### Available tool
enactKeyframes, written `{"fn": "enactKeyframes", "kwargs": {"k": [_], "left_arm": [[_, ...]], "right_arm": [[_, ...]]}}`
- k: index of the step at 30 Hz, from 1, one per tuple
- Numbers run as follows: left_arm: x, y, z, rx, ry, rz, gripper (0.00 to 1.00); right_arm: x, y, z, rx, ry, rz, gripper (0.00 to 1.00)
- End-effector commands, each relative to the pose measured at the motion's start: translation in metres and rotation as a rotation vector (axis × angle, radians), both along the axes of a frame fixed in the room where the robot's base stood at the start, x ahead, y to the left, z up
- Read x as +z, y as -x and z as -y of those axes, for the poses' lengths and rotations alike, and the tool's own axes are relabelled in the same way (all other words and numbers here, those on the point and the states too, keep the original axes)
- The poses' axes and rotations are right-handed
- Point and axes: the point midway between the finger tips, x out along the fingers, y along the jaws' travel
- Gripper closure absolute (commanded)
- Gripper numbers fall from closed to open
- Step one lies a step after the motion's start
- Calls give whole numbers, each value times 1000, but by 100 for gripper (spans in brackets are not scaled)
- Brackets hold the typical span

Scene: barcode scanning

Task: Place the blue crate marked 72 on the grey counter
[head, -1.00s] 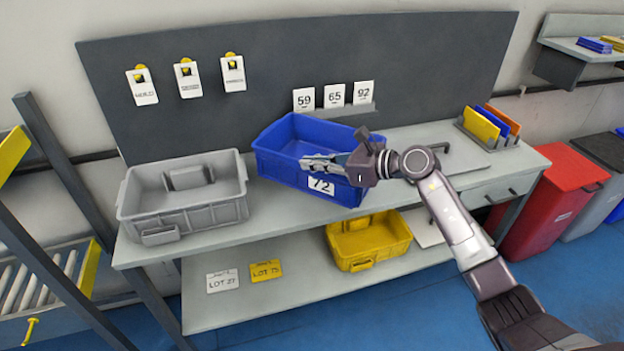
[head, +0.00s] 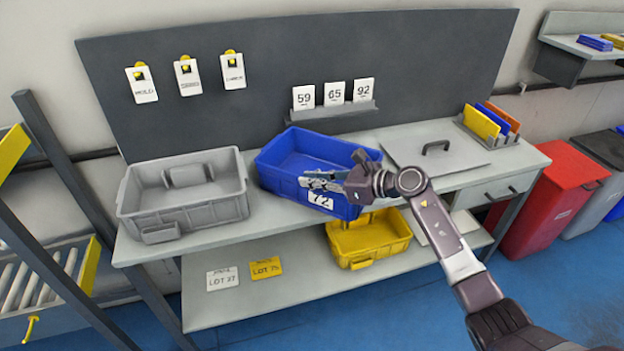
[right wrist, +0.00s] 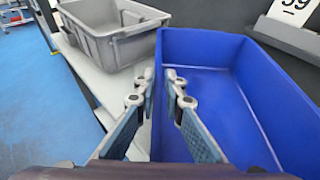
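The blue crate (head: 285,180) marked 72 is at the middle of the grey counter (head: 210,236), its label facing the front. It looks nearly level, with its front lower edge close to the counter's front edge; whether its whole base touches is hard to tell. My right gripper (head: 318,180) is at the crate's front wall. In the right wrist view its fingers (right wrist: 160,80) lie on either side of the rim of the crate (right wrist: 215,100), close together, one inside and one outside. My left gripper is not in view.
A grey crate (head: 130,200) stands left of the blue one. A grey lid (head: 408,152) with a handle and a rack of coloured folders (head: 484,122) are to the right. A yellow crate (head: 345,245) sits on the lower shelf. Number cards (head: 334,93) stand behind.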

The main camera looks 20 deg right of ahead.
Motion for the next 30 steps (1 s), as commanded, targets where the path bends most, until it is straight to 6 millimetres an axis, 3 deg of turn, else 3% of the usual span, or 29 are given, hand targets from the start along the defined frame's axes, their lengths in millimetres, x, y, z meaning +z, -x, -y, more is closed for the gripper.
{"fn": "enactKeyframes", "kwargs": {"k": [3,13,30], "left_arm": [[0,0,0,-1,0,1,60],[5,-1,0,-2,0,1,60],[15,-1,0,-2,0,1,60]], "right_arm": [[0,0,0,0,0,0,78],[5,0,0,0,-1,0,78],[35,70,72,-1,2,-2,78]]}}
